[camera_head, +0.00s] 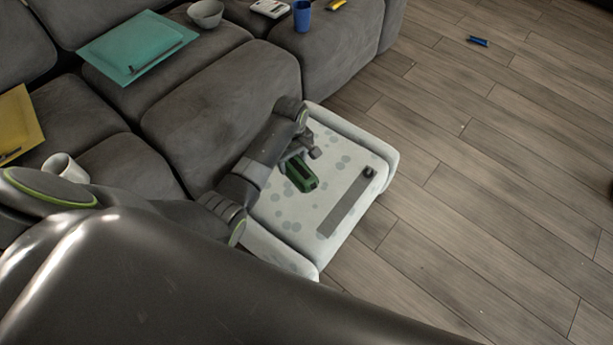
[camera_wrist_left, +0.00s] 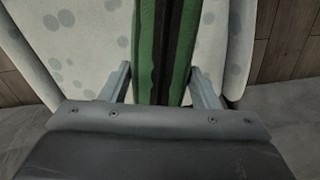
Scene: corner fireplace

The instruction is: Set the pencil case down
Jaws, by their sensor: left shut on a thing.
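The pencil case (camera_head: 301,173) is green with a dark stripe. It is over the pale, grey-spotted ottoman (camera_head: 282,209) in the head view. My left gripper (camera_head: 297,157) is shut on the pencil case. In the left wrist view the case (camera_wrist_left: 148,50) runs lengthwise between the two fingers of the left gripper (camera_wrist_left: 162,88), with the spotted surface behind it. I cannot tell whether the case touches the ottoman. My right gripper is not in view.
A grey strip (camera_head: 345,207) with a small dark object (camera_head: 370,172) lies on the ottoman's right side. A blue item (camera_head: 478,41) lies on the wooden floor.

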